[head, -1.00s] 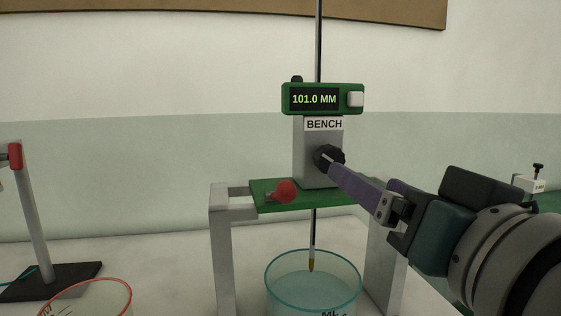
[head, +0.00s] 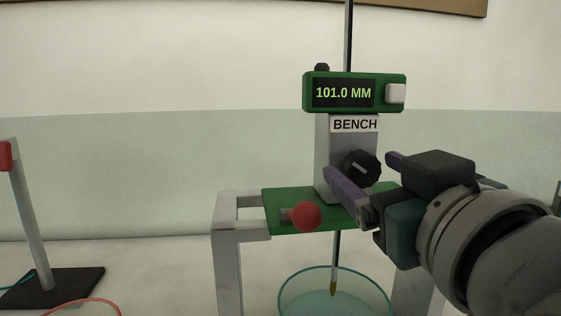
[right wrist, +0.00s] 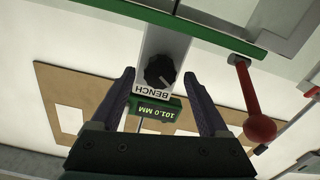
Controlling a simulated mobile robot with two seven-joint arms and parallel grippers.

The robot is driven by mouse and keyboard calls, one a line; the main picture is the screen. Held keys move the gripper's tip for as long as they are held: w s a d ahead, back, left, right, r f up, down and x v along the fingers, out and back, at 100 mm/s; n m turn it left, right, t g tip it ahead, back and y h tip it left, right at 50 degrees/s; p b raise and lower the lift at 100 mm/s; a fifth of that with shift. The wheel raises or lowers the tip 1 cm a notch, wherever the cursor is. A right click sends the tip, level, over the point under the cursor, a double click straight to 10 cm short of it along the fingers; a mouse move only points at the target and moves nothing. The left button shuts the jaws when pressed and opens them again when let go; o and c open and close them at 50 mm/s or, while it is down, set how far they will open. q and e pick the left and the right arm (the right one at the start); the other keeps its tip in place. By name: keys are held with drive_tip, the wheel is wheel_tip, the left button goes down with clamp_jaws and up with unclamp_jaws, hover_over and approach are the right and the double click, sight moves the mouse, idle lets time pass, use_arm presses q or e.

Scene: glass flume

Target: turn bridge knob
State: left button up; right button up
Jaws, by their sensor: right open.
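The black bridge knob (head: 361,168) is on the front of the grey post labelled BENCH (head: 338,150). The green display (head: 353,93) above it reads 101.0 MM. My right gripper (head: 362,166) is open, with its purple fingers spread left and right of the knob in the head view. In the right wrist view the knob (right wrist: 160,70) lies ahead, between and beyond the fingertips (right wrist: 160,78), with nothing held. I cannot tell whether a finger touches it. My left gripper is not in view.
A red ball-ended lever (head: 306,216) sticks out from the green bridge plate (head: 276,203), left of my gripper. A glass vessel (head: 290,287) stands below, with a thin rod (head: 336,260) reaching into it. A stand (head: 30,220) is at far left.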

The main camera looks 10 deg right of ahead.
drive_tip(key=shift+w, duration=0.3)
clamp_jaws()
idle(0.5)
